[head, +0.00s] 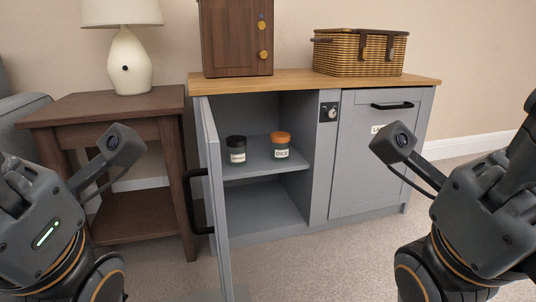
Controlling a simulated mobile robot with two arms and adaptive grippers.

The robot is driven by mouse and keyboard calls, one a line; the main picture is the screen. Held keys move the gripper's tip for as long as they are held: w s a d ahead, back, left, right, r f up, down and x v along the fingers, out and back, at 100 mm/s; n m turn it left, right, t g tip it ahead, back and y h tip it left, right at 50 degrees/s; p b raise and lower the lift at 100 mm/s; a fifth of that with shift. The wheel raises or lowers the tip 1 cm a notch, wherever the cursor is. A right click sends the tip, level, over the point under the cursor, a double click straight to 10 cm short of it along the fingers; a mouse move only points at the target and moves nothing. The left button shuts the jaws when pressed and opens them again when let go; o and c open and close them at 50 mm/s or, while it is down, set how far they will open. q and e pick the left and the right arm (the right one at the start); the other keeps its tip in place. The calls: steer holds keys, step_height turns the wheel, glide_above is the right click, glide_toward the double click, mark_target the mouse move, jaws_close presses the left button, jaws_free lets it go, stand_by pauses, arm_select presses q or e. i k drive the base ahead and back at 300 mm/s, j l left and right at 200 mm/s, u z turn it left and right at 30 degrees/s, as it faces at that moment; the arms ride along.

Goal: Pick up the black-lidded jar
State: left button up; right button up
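The black-lidded jar (236,150) stands upright on the middle shelf of the grey cabinet, with a white label on its front. An orange-lidded jar (281,145) stands to its right, a small gap apart. My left gripper (40,220) is at the lower left, and my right gripper (490,215) is at the lower right. Both are well apart from the jars. Their fingers do not show clearly, so I cannot tell whether they are open or shut.
The cabinet's left door (214,195) stands open toward me, left of the jars. The right door (377,155) is closed. A wooden side table (105,107) with a lamp (128,60) stands left. A wooden box (236,38) and a basket (360,55) sit on top.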

mark_target(237, 156)
steer(key=i+l+u, duration=0.15)
steer(key=u, duration=0.15)
steer(key=i+l+u, duration=0.2)
steer(key=u, duration=0.15)
steer(key=i+l+u, duration=0.5)
steer(key=l+u, duration=0.2)
